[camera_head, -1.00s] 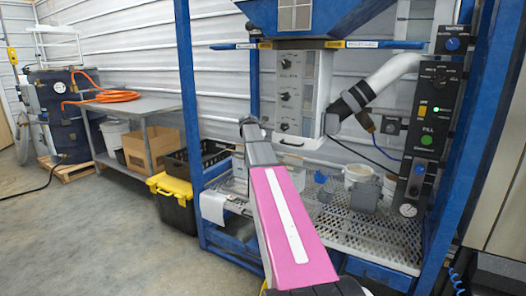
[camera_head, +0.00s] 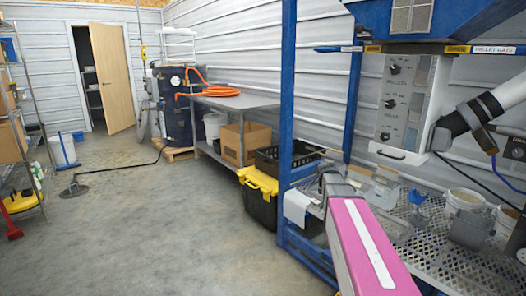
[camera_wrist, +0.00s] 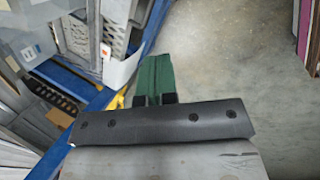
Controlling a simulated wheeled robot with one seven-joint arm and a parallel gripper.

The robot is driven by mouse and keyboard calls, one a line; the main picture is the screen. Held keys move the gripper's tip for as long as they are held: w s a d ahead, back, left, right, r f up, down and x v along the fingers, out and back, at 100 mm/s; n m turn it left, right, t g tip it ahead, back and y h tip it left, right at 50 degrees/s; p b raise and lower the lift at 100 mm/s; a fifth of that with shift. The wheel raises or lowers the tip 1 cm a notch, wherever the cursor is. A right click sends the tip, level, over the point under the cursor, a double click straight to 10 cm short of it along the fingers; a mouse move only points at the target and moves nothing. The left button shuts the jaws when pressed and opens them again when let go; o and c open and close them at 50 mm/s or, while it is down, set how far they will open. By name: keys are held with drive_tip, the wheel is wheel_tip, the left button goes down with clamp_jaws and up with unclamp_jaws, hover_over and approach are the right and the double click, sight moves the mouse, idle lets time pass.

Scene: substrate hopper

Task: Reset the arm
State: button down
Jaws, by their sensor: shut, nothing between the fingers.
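My arm shows in the head view as a pink link with a white stripe (camera_head: 368,255), its dark grey joint reaching toward the blue hopper frame. My gripper (camera_wrist: 153,62) shows in the wrist view as two green fingers lying side by side with no gap between them. It is shut and empty. It points down over bare concrete, beside the blue frame. In the head view I cannot make out the fingers.
The blue frame (camera_head: 289,90) carries a panel with knobs (camera_head: 398,105) and a perforated shelf (camera_head: 425,235) with a white tub (camera_head: 464,205). A black bin with yellow lid (camera_head: 258,182) stands left of it.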

drive_tip(key=s+a+f+m+g+y, duration=0.1)
drive_tip(key=s+a+f+m, duration=0.3)
drive_tip(key=s, duration=0.3)
drive_tip(key=s+a+f+m+g+y, duration=0.1)
drive_tip(key=s+a+f+m, duration=0.3)
drive_tip(key=s, duration=0.3)
drive_tip(key=s+a+f+m+g+y, duration=0.1)
drive_tip(key=s+a+f+m, duration=0.3)
drive_tip(key=s, duration=0.4)
drive_tip(key=shift+f+m, duration=0.6)
drive_tip(key=shift+m, duration=0.4)
